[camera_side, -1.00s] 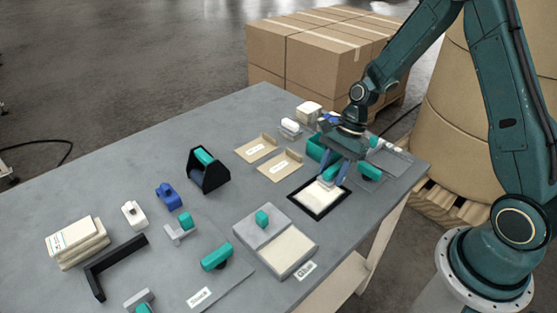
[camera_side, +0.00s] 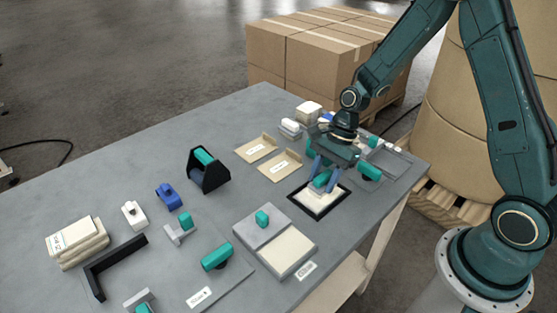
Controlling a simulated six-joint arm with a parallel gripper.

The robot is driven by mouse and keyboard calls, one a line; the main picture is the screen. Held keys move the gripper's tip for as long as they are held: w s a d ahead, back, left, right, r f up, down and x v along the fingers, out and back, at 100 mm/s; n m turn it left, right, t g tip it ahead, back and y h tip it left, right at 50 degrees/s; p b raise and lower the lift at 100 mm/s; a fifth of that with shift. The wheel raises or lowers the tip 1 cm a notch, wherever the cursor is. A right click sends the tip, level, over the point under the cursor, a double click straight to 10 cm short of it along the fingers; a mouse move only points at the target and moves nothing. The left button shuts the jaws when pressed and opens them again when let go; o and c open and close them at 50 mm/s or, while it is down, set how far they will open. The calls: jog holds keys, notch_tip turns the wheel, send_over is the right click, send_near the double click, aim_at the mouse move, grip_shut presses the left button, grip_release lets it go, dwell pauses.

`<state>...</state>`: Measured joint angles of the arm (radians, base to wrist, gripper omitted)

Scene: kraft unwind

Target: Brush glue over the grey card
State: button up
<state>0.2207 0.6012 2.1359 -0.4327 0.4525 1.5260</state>
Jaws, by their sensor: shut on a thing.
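My gripper (camera_side: 325,178) is shut on a teal-handled tool (camera_side: 321,180), which looks like the brush. It is low over a black frame (camera_side: 316,213) near the table's right edge. A pale sheet (camera_side: 323,203) lies inside the frame; it looks cream-white, and I cannot tell whether it is the grey card. The brush's lower end is at or just above this sheet; contact cannot be told. The fingers hide the sheet's far part. No glue coat can be made out.
A grey plate with a teal knob (camera_side: 262,218) lies beside a pale panel (camera_side: 288,251) in front. A black stand with a teal roller (camera_side: 207,170) is further left.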

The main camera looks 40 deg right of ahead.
jog(key=shift+a, duration=0.15)
jog(key=shift+a+f, duration=0.1)
jog(key=shift+a, duration=1.55)
jog(key=shift+a, duration=0.15)
jog(key=shift+s+a, duration=0.1)
jog(key=shift+a, duration=0.95)
jog(key=c, duration=0.4)
jog(key=shift+a, duration=0.75)
jog(key=shift+d, duration=0.2)
jog(key=shift+d, duration=1.3)
